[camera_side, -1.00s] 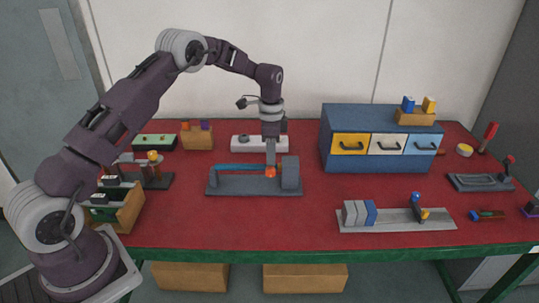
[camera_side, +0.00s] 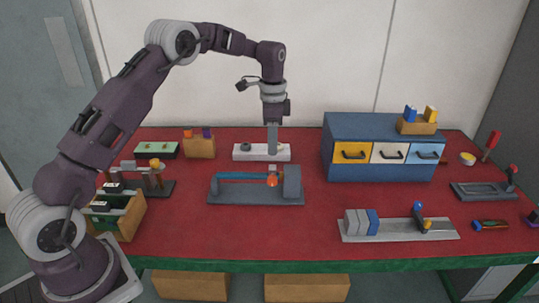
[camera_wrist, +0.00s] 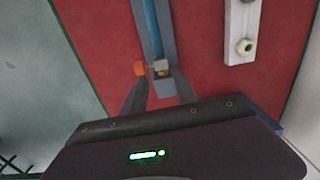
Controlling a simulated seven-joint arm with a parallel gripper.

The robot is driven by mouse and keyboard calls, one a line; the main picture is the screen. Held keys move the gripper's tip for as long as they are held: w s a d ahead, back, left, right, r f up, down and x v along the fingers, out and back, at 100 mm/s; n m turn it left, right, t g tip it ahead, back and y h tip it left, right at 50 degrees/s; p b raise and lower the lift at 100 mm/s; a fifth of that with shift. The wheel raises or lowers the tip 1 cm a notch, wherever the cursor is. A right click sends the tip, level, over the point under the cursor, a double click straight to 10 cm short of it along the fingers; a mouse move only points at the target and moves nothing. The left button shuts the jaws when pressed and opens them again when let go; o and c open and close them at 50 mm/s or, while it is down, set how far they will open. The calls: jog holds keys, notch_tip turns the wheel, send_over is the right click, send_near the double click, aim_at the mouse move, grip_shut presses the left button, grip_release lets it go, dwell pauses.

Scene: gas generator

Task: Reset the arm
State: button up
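My gripper (camera_side: 272,152) points straight down above the grey fixture (camera_side: 256,197) with the blue bar (camera_side: 243,176) on the table. An orange knob (camera_side: 272,181) sits near the right end of that bar, just below my fingertips. In the wrist view my two fingers (camera_wrist: 157,84) are apart with nothing held between them. The orange knob (camera_wrist: 140,69) and a small metal part (camera_wrist: 158,66) show just beyond the fingertips.
A blue cabinet (camera_side: 383,172) with yellow, white and blue drawers stands to the right. A white block with knobs (camera_side: 243,153) lies behind the fixture. A grey rail with blocks (camera_side: 400,232) is at front right. A wooden rack (camera_side: 128,222) stands at left.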

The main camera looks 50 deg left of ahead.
jog(key=s+d+r+n+t, duration=0.1)
jog(key=s+d+r+n, duration=0.15)
jog(key=s+r, duration=0.6)
jog(key=s+d+r+n+t, duration=0.2)
jog(key=s+d+r, duration=0.2)
jog(key=s+r, duration=0.4)
jog(key=s+d+n+t, duration=0.1)
jog(key=s+d+n, duration=0.1)
jog(key=s, duration=0.8)
jog(key=s+d+f+n+t, duration=0.1)
jog(key=s+d+n, duration=0.1)
jog(key=s, duration=0.8)
jog(key=shift+s+t, duration=0.3)
jog(key=shift+s, duration=0.05)
jog(key=shift+d, duration=0.1)
